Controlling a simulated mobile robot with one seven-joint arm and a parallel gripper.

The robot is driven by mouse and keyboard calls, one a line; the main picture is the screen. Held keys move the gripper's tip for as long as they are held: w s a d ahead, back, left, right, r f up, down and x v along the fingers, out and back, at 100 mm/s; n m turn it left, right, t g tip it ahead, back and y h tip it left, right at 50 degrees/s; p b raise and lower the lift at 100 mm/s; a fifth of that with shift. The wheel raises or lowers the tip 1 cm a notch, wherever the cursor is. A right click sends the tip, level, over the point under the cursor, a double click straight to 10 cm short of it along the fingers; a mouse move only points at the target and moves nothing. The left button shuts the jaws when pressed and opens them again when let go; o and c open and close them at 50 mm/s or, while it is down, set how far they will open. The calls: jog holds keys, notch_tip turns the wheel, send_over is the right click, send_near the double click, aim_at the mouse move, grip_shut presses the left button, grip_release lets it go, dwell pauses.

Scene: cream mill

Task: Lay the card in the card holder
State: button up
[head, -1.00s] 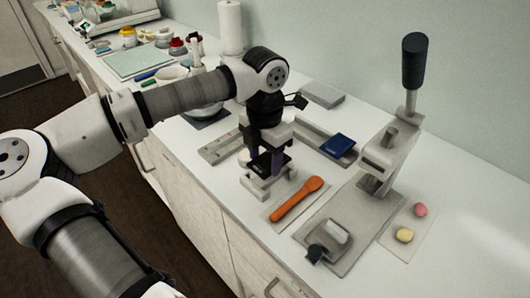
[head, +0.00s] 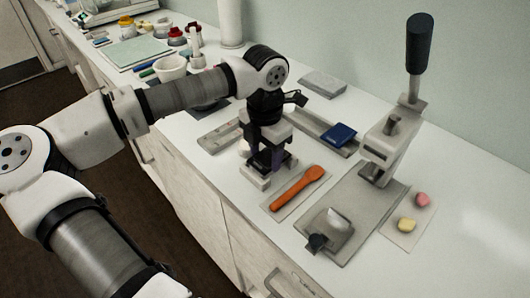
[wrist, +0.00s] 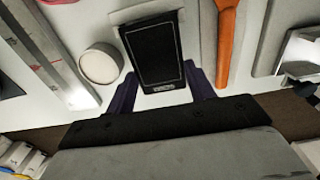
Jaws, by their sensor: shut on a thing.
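The card is black with a thin pale border and shows in the wrist view (wrist: 155,52), lying between my gripper's two purple fingers. My gripper (head: 266,160) is shut on the card by its side edges. The pale card holder (head: 257,182) is directly beneath my gripper in the head view.
An orange spoon (head: 300,187) lies on a mat right of the holder. A press with a black handle (head: 419,43) stands further right. A dark blue block (head: 338,134) sits on a long grey rail behind. A round white piece (wrist: 100,64) is close left of the card.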

jog(key=shift+f+b, duration=0.55)
jog(key=shift+b, duration=0.6)
dwell(0.9)
jog(key=o, duration=1)
jog(key=shift+o, duration=0.2)
jog(key=shift+r, duration=0.1)
